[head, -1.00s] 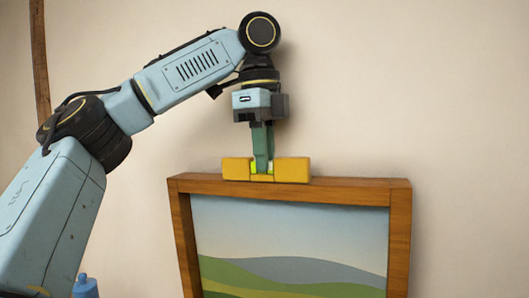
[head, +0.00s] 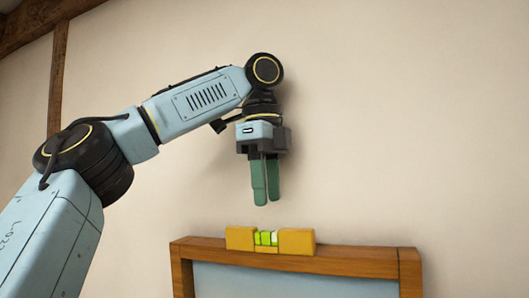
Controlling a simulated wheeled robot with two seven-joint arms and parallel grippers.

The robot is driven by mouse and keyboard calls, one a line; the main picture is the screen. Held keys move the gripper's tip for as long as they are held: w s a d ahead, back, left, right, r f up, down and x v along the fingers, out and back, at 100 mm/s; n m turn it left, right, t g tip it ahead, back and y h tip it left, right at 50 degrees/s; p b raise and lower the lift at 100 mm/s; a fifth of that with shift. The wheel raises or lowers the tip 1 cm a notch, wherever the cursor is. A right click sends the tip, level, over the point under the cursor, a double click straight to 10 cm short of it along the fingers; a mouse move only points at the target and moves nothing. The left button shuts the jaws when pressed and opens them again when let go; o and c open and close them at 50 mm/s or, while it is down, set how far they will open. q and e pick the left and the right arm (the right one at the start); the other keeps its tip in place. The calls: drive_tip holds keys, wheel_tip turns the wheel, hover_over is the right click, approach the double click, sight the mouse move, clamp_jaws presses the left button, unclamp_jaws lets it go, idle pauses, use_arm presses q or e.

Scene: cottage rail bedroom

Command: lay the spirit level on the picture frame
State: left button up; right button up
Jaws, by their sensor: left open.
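The yellow spirit level (head: 297,241) with its green vial lies flat along the top edge of the wooden picture frame (head: 365,262), towards the frame's left half. My left gripper (head: 267,204) is open and empty, with its green fingers pointing down. It hangs clear above the spirit level, apart from it. Only the upper part of the picture frame is in view; the rest is cut off below. My right gripper is not in view.
The plain cream wall (head: 430,130) stands behind the frame. A dark wooden post (head: 57,75) and a beam are at the upper left. The space around the gripper and above the frame is free.

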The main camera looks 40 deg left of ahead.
use_arm(q)
wheel_tip(320, 180, up, 6)
drive_tip(key=shift+a, duration=0.25)
drive_tip(key=shift+s, duration=0.1)
idle(0.9)
